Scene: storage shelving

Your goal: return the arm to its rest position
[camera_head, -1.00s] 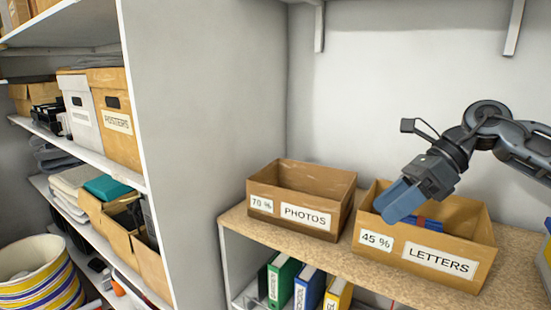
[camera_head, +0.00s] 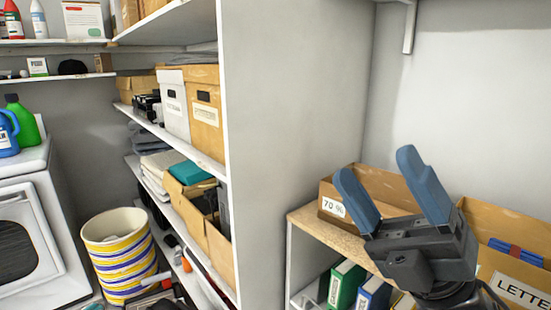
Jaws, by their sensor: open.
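My gripper (camera_head: 384,188) is at the lower right of the head view, raised in front of the cork-topped shelf. Its two blue fingers point upward and stand well apart, with nothing between them. It covers much of the cardboard photos box (camera_head: 333,192), whose "70 %" label still shows. The cardboard letters box (camera_head: 505,224) is to the right of my gripper and is cut off by the picture edge. Blue and red items (camera_head: 518,251) lie in the letters box.
Green and blue binders (camera_head: 345,285) stand under the cork-topped shelf (camera_head: 312,222). A white shelf unit (camera_head: 290,100) with boxes and folded cloth is at the middle. A striped basket (camera_head: 118,262) and a white machine (camera_head: 40,225) are at the left.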

